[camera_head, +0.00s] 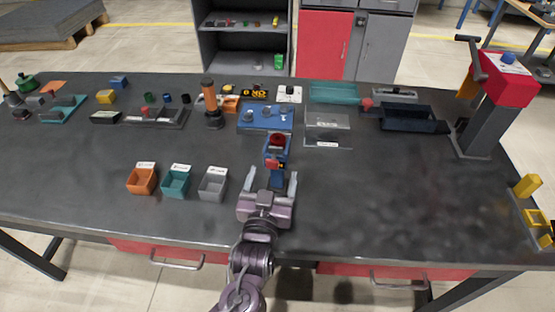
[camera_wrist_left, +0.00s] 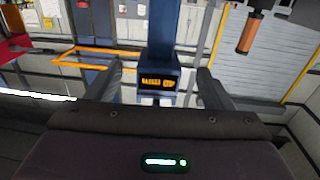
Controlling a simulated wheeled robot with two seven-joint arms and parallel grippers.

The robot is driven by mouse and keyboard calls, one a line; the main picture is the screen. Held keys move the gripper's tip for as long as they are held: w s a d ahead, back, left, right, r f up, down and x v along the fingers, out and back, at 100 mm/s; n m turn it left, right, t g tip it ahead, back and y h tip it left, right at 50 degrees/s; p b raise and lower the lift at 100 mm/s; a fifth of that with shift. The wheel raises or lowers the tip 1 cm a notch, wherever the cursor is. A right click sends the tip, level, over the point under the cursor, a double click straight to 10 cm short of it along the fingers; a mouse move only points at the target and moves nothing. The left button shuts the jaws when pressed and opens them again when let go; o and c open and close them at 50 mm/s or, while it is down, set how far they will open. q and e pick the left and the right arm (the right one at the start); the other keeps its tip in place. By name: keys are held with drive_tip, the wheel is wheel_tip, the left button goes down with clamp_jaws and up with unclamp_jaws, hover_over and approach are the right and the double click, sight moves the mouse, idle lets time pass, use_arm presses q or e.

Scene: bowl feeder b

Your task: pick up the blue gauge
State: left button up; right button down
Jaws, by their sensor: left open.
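A blue piece that looks like the blue gauge (camera_head: 277,180) shows between the fingers of my left gripper (camera_head: 272,176) in the head view. Just behind it stand a small red part and a blue stand with a dark red top (camera_head: 277,148). My left gripper is open, with one finger on each side of the blue piece and visible gaps. In the left wrist view, a blue upright block with a dark face and yellow lettering (camera_wrist_left: 160,75) stands between the open fingers (camera_wrist_left: 160,85). Whether it touches anything behind is unclear. My right gripper is not seen.
Orange (camera_head: 142,182), teal (camera_head: 176,184) and grey (camera_head: 213,186) bins stand left of my gripper. Behind are a blue box (camera_head: 265,117), a grey block (camera_head: 328,126) and a dark blue tray (camera_head: 408,118). A red press (camera_head: 508,88) stands far right.

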use_arm(q)
drive_tip(key=w, duration=0.4)
drive_tip(key=shift+d+f+p, duration=0.15)
drive_tip(key=shift+p, duration=0.15)
drive_tip(key=c, duration=1.3)
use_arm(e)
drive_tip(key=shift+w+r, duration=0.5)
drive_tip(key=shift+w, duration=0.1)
use_arm(q)
drive_tip(key=shift+r, duration=10.1)
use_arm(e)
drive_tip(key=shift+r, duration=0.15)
